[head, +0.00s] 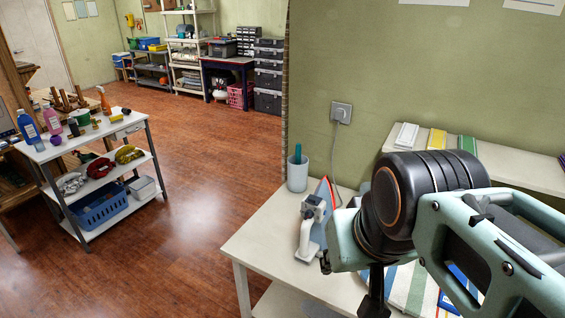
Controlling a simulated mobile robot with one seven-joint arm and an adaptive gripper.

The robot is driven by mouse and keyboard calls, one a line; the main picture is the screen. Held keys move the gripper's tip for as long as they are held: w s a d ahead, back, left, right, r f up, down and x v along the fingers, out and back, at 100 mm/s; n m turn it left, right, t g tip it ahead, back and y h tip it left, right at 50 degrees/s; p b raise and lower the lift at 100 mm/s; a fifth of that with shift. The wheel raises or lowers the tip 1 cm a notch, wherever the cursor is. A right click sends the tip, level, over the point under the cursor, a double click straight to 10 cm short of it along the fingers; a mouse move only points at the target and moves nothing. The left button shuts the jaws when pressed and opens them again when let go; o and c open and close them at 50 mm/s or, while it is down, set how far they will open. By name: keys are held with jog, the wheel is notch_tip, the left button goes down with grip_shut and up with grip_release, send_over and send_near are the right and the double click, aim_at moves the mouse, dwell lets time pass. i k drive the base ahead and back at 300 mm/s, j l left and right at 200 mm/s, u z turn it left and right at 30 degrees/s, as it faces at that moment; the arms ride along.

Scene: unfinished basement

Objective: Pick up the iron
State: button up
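The iron (309,232) is on the white table (262,243), near its left end against the green wall. It has a light grey and white body with a red and blue part behind. It looks stood up on end, and a cord seems to run up behind it to the wall outlet (341,112). My arm, teal and black, fills the right side and covers part of the table just right of the iron. A dark part at the bottom looks like my gripper (375,298); its fingertips cannot be made out. I see no contact with the iron.
A grey cup (297,174) with a teal item stands behind the iron at the wall. Folded striped cloths (436,140) lie on a white surface at the right. A white cart (92,140) with bottles and a blue basket is at the left. The wooden floor between is clear.

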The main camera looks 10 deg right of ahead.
aim_at(313, 239)
jog(key=z, duration=2.1)
jog(key=k+j+u, duration=0.15)
jog(key=j+u, duration=0.3)
jog(key=j, duration=0.4)
jog(key=j+u, duration=0.45)
jog(key=j, duration=0.45)
jog(key=i+l+z, duration=0.4)
jog(key=l, duration=0.1)
